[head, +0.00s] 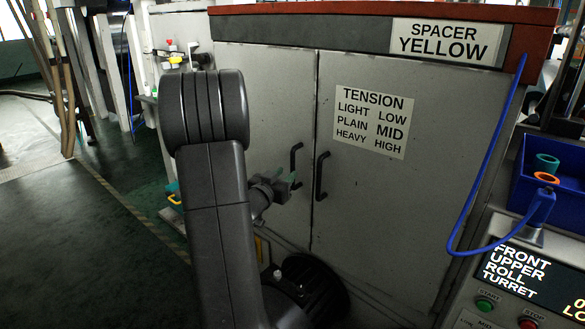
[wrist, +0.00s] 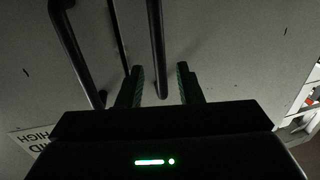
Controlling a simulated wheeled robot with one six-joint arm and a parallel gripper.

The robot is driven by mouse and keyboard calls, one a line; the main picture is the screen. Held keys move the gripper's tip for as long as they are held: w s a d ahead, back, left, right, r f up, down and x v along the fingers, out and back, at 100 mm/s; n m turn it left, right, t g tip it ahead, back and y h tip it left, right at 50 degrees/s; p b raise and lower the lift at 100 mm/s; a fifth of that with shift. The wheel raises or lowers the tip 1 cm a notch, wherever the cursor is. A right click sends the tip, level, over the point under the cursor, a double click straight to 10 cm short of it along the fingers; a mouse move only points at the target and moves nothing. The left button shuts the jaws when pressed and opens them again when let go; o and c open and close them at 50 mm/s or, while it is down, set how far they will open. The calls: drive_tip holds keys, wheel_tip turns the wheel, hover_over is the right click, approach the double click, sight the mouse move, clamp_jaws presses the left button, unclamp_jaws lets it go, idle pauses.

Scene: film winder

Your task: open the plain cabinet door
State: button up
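The grey cabinet has two doors, both shut. The left door (head: 262,105) carries no sign. The right door (head: 400,215) bears a white TENSION sign (head: 370,121). The left door's black bar handle (head: 295,163) stands near the middle seam; the right door's handle (head: 321,176) is just beside it. My gripper (head: 287,187) is at the left door's handle. In the wrist view, my gripper's fingers (wrist: 160,84) are open, with the left door's handle (wrist: 156,45) between them and a gap on each side. The right door's handle (wrist: 74,50) is outside the fingers.
A red-brown top and SPACER YELLOW label (head: 447,41) run above the doors. A control panel (head: 525,275) and blue bin (head: 555,185) with a blue cable (head: 490,150) stand at the right. Open dark floor (head: 80,240) lies at the left.

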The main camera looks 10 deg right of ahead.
sight(292, 169)
drive_tip(key=shift+x, duration=2.75)
clamp_jaws()
